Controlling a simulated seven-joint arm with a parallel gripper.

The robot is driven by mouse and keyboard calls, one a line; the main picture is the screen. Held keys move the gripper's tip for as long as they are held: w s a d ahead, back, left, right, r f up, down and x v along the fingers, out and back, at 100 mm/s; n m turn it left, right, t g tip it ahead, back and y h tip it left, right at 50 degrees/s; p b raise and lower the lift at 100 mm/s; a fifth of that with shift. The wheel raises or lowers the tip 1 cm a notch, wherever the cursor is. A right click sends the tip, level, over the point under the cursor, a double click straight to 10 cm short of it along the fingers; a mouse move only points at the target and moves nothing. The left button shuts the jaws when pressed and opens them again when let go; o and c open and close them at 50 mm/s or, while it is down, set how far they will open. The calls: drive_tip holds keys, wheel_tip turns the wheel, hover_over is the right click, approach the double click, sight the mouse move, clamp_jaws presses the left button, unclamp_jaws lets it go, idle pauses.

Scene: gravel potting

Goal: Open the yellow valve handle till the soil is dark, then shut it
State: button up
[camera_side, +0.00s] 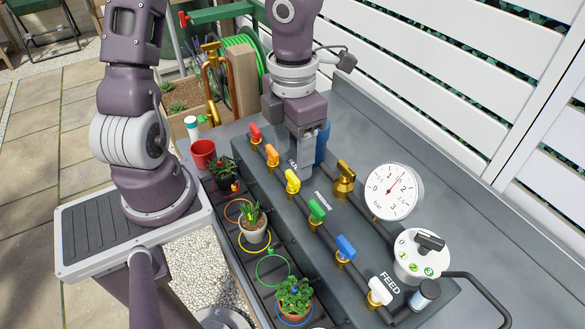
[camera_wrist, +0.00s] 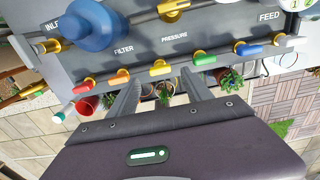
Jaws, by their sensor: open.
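The yellow valve handle (camera_side: 292,180) sits on the row of valves along the dark grey bench. It lies roughly in line with the pipe, like its neighbours. In the wrist view the yellow handle (camera_wrist: 160,68) shows between and just beyond my fingertips. My gripper (camera_wrist: 160,75) is open and empty. In the side view my gripper (camera_side: 302,150) points down above the bench, behind the yellow handle and apart from it. A pot (camera_side: 253,232) with a green plant stands by a yellow ring (camera_side: 254,249) in the trough. Its soil is too small to judge.
Red (camera_side: 255,134), orange (camera_side: 272,156), green (camera_side: 316,211), blue (camera_side: 345,248) and white (camera_side: 379,291) handles share the row. A brass pressure valve (camera_side: 344,179), a gauge (camera_side: 393,191) and a feed dial (camera_side: 421,257) stand behind. A blue filter (camera_wrist: 92,22) is close by.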

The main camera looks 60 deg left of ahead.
sight(293, 176)
wheel_tip(293, 176, down, 5)
drive_tip(key=shift+r, duration=0.2)
clamp_jaws()
drive_tip(key=shift+n, duration=0.3)
drive_tip(key=n, duration=0.3)
drive_tip(key=shift+n, duration=0.4)
drive_tip(key=n, duration=0.4)
drive_tip(key=shift+n, duration=0.3)
drive_tip(key=n, duration=0.4)
drive_tip(key=shift+n, duration=2.4)
